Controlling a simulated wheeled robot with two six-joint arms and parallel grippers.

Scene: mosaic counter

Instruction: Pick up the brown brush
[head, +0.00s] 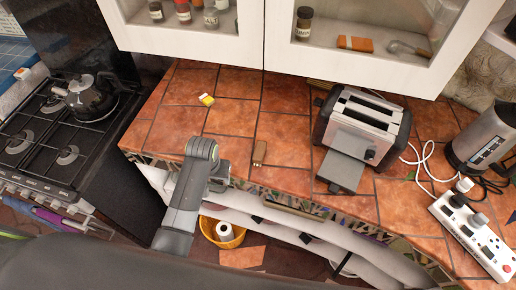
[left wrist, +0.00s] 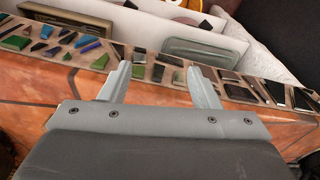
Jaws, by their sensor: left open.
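A small brown object that looks like the brush (head: 259,152) lies on the orange tiled counter, near its front edge and left of the toaster. My left gripper (head: 220,178) is at the counter's front edge, left of the brush and nearer to me, apart from it. In the left wrist view its two fingers (left wrist: 160,85) are spread with nothing between them, above the mosaic edge. The brush does not show in the left wrist view. My right gripper is not in view.
A toaster (head: 366,122), a kettle (head: 483,137) and a power strip (head: 470,235) with cables stand to the right. A small yellow and white item (head: 206,99) lies behind my gripper. A stove (head: 55,140) is at left. Cabinets (head: 190,38) overhang the back. Tiles around the brush are clear.

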